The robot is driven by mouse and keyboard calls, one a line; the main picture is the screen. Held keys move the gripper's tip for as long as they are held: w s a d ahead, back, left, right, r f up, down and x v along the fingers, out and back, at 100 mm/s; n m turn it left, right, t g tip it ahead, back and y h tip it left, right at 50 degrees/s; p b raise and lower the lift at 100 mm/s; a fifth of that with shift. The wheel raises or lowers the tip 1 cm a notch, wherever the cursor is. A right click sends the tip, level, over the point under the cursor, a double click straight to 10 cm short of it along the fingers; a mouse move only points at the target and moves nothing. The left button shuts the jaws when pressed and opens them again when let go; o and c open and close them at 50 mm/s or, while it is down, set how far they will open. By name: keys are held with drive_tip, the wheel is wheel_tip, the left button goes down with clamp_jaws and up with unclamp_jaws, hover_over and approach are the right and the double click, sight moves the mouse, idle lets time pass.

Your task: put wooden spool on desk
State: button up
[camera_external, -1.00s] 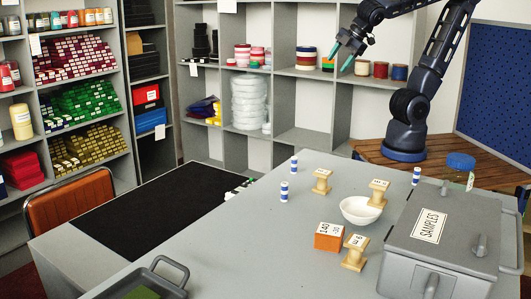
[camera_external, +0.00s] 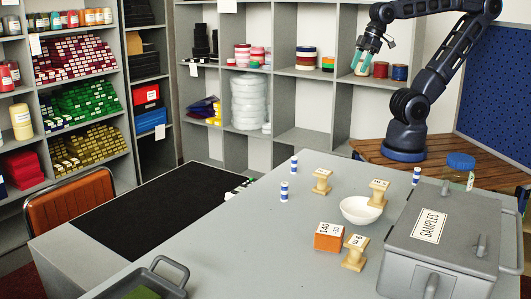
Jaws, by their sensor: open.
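My gripper (camera_external: 358,66) is open and high above the desk's far side, pointing down. It appears empty and is well apart from all the spools.
A white bowl (camera_external: 352,209), an orange block (camera_external: 328,237) and a grey SAMPLES box (camera_external: 445,240) are on the desk. Small blue-and-white cylinders (camera_external: 284,191) and a blue-lidded jar (camera_external: 460,171) stand near the back. A tray (camera_external: 150,285) lies front left.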

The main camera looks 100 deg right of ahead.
drive_tip(key=w+a+r+n+y, duration=0.1)
drive_tip(key=w+a+r, duration=0.2)
drive_tip(key=w+a, duration=0.35)
drive_tip(key=w+a+r+n, duration=0.2)
drive_tip(key=w+a+r, duration=0.15)
drive_tip(key=w, duration=0.65)
drive_tip(key=w+a+f+n, duration=0.1)
drive_tip(key=w+a, duration=0.6)
drive_tip(key=a, duration=0.3)
drive_tip(key=w+a+f+n, duration=0.1)
drive_tip(key=w+a, duration=0.5)
drive_tip(key=a, duration=0.3)
drive_tip(key=n+g+y, duration=0.1)
drive_tip(key=n+y, duration=0.1)
drive_tip(key=n, duration=0.2)
approach(358, 240)
drive_tip(key=f, duration=0.2)
drive_tip(key=x, duration=1)
drive_tip(key=shift+w+a+f, duration=0.2)
drive_tip(key=shift+w+a, duration=0.1)
drive_tip(key=shift+w, duration=0.05)
drive_tip(key=c, duration=1.1)
drive_tip(key=shift+r, duration=0.1)
drive_tip(key=shift+c, duration=0.2)
